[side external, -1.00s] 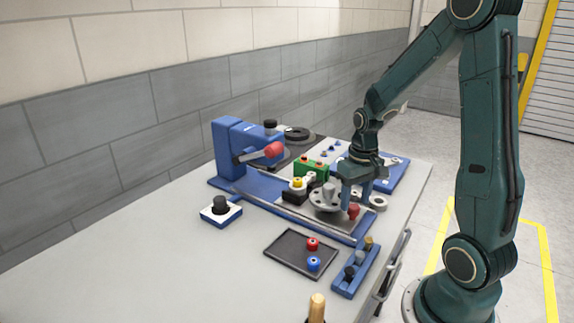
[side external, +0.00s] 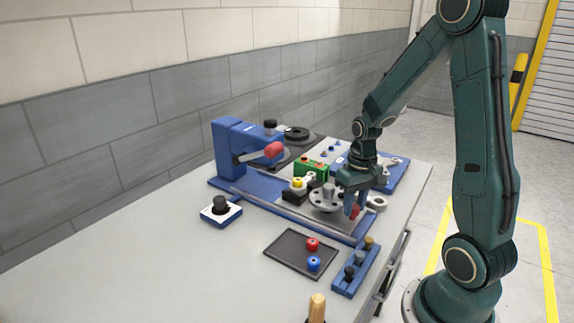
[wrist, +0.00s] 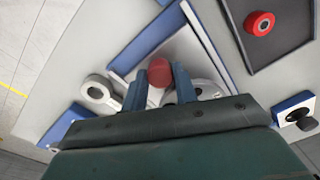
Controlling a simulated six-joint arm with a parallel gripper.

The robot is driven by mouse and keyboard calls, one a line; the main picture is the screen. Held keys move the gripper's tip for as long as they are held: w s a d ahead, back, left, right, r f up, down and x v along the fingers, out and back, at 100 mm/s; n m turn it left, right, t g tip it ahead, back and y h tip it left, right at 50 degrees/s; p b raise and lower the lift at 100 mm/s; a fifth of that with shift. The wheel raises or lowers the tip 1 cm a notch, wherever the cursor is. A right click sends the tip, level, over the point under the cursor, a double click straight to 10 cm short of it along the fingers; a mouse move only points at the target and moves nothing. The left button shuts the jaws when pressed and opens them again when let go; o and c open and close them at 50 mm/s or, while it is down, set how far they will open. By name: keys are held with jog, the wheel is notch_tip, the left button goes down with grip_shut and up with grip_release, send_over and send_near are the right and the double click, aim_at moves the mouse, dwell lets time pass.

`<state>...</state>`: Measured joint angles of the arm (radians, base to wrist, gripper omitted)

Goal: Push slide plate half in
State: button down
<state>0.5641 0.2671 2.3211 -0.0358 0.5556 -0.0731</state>
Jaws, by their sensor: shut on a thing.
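The slide plate (wrist: 180,48) is a grey metal plate in the blue fixture rail (side external: 262,208), seen near its end in the wrist view. A red knob (wrist: 159,73) stands at this end of it. The knob also shows in the side view (side external: 355,212), partly hidden by a finger. My gripper (wrist: 158,84) is shut on the red knob, one blue finger on each side. In the side view my gripper (side external: 354,206) sits low at the right end of the rail. A silver round part (side external: 325,199) is beside the fingers; how it sits on the plate is partly hidden.
A blue clamp with a red-tipped lever (side external: 272,151) rises at the rail's left end. A dark tray (side external: 291,253) with red and blue parts and a blue peg block (side external: 356,270) stand in front. A grey ring (side external: 377,203) lies close right of my gripper. The bench's left front is clear.

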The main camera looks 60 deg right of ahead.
aim_at(323, 194)
jog(key=w, duration=0.9)
jog(key=shift+w, duration=0.1)
jog(key=c, duration=1.1)
grip_release()
notch_tip(323, 194, up, 14)
jog(key=shift+d, duration=0.2)
jog(key=shift+s, duration=0.2)
